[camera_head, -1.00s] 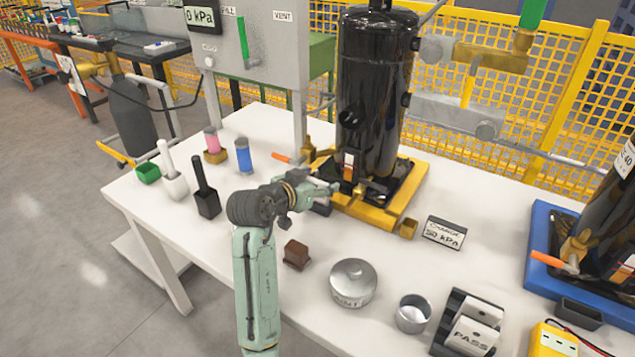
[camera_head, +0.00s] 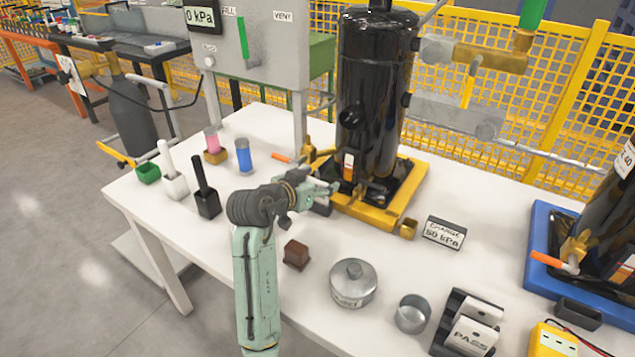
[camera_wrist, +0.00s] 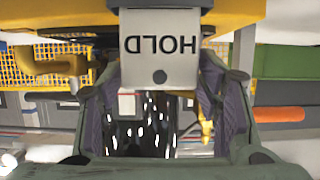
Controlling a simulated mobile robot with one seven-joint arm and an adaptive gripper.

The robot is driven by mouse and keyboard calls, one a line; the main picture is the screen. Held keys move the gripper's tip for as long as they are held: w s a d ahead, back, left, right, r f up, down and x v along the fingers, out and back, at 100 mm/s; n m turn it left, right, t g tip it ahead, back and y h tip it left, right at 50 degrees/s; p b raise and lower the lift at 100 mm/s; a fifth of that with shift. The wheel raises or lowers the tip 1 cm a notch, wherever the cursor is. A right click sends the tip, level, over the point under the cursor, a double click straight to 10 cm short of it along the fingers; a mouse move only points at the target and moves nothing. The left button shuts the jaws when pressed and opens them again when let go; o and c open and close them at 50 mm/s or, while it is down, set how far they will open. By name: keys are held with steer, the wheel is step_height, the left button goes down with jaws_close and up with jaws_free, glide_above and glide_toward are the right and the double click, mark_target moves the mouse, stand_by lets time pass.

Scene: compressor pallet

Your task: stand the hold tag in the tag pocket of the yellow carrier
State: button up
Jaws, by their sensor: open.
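The hold tag (camera_wrist: 160,45) is a pale plate lettered HOLD with a dark round spot, upside down in the wrist view. Its lower end meets a dark strip at the picture's top edge; how deep it sits there is cut off. My gripper (camera_head: 328,190) is open, with its fingers on both sides of the tag. The dark tag pocket (camera_head: 322,208) is partly hidden beneath my gripper, at the front left of the yellow carrier (camera_head: 372,213). The carrier also shows in the wrist view (camera_wrist: 240,14). The tag is not distinct in the head view.
A tall black compressor (camera_head: 372,100) stands on the yellow carrier. A brown block (camera_head: 296,254), a lidded metal pot (camera_head: 352,284) and a charge sign (camera_head: 443,233) stand nearby. Bare white table (camera_head: 385,255) lies between them. A blue carrier (camera_head: 543,235) is at the right.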

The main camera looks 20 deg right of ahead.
steer(key=shift+r+p, duration=2.65)
steer(key=shift+r, duration=0.85)
